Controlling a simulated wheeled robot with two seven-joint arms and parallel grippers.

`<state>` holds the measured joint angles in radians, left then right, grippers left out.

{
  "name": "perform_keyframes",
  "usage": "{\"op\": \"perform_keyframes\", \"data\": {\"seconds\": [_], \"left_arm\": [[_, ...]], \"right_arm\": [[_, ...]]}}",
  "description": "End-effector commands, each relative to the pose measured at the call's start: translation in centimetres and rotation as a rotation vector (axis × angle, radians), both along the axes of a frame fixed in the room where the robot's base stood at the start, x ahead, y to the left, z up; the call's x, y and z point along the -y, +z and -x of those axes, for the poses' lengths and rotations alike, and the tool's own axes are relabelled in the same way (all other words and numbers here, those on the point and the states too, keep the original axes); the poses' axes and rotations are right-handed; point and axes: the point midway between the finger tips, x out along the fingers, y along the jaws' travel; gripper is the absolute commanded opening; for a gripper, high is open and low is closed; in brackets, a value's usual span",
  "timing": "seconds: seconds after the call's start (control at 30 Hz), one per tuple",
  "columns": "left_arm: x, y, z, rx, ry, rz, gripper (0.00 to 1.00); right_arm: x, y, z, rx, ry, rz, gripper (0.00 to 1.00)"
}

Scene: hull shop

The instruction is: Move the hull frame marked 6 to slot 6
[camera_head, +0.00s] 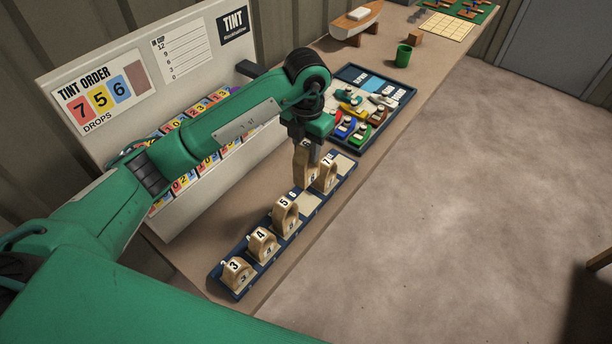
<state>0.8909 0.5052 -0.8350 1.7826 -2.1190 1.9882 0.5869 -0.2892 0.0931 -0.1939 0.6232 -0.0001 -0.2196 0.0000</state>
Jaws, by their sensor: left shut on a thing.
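My left gripper (314,150) is shut on a tan wooden hull frame (304,166), just behind and left of the frame marked 7 (327,179). A mark like a 6 shows low on the held frame, but it is small. The dark blue slotted rack (228,287) runs diagonally along the bench. Frames marked 3 (237,275), 4 (262,246) and 5 (285,218) stand upright in it. A bare pale slot (310,203) lies between frames 5 and 7. I cannot tell whether the held frame touches the rack. My right gripper is not in view.
A blue tray (407,100) with colored pieces lies beyond the rack. A green cup (403,56), a small wooden block (414,37) and a model boat (356,20) stand farther back. The tint board (190,60) rises along the left. Bare bench (275,190) lies left of the rack.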

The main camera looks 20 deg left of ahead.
Motion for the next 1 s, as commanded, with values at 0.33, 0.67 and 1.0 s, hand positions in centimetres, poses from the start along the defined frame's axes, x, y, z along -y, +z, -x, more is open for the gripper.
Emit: {"op": "perform_keyframes", "data": {"seconds": [0.33,0.67,1.0], "left_arm": [[0.0,-6.3,0.0,-0.001,0.001,0.001,0.00],[0.0,-9.9,0.1,-0.004,0.002,0.001,0.00],[0.0,-11.0,0.0,0.001,0.000,0.000,0.00]], "right_arm": [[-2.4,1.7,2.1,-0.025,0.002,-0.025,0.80],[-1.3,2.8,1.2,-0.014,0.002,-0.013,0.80],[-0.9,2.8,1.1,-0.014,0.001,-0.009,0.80]]}}
